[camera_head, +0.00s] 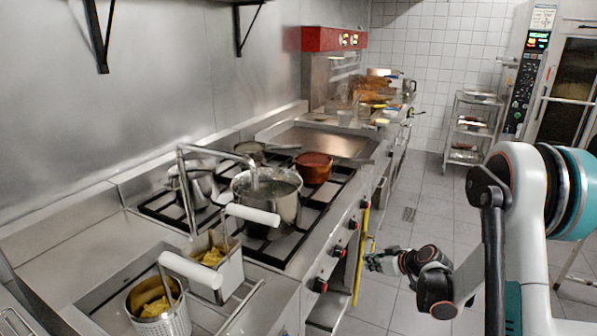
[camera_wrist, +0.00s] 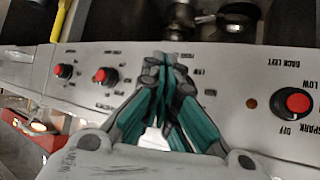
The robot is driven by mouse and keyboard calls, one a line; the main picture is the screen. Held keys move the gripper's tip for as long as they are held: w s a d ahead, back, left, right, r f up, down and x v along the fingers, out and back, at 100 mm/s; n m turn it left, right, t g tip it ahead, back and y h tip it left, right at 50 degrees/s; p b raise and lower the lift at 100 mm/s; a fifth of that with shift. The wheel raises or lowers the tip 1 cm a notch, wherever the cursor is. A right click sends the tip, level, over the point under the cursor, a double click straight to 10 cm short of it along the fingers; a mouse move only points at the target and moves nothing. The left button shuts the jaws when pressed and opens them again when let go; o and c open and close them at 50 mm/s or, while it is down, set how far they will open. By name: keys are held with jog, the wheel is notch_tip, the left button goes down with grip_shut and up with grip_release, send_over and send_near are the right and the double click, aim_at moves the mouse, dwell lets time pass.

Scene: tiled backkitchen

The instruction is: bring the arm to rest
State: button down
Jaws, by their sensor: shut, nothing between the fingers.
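My arm (camera_head: 522,210) reaches in from the right of the head view, bent over the open floor. My gripper (camera_head: 372,262) points left towards the front panel of the stove and is small in that view. In the wrist view my gripper (camera_wrist: 165,62) has its dark and green fingers together, with nothing between them. Behind the fingers is the stove's control panel (camera_wrist: 225,70) with its red knobs. I cannot tell whether the fingertips touch the panel.
The stove carries a large steel pot (camera_head: 283,205), a red-brown pan (camera_head: 314,168) and other pots. Two fry baskets (camera_head: 165,318) with white handles stand front left. A yellow bar (camera_head: 361,255) hangs at the stove front. Tiled floor (camera_head: 432,190) is clear towards the shelf cart (camera_head: 470,130).

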jog(key=s+a+r+m+g+h, duration=0.1)
jog(key=s+a+r, duration=0.3)
jog(key=s+r, duration=0.5)
jog(key=s+a+r+m+g+h, duration=0.1)
jog(key=s+a+r+m+h, duration=0.15)
jog(key=s+r, duration=0.65)
jog(key=s+r+m+h, duration=0.1)
jog(key=s+r, duration=0.1)
jog(key=s, duration=0.7)
jog(key=s+a+r+m, duration=0.1)
jog(key=s+r, duration=0.1)
jog(key=s, duration=0.8)
jog(key=shift+s+a+h, duration=0.2)
jog(key=shift+s+h, duration=0.05)
jog(key=shift+h, duration=0.1)
jog(key=shift+w, duration=0.1)
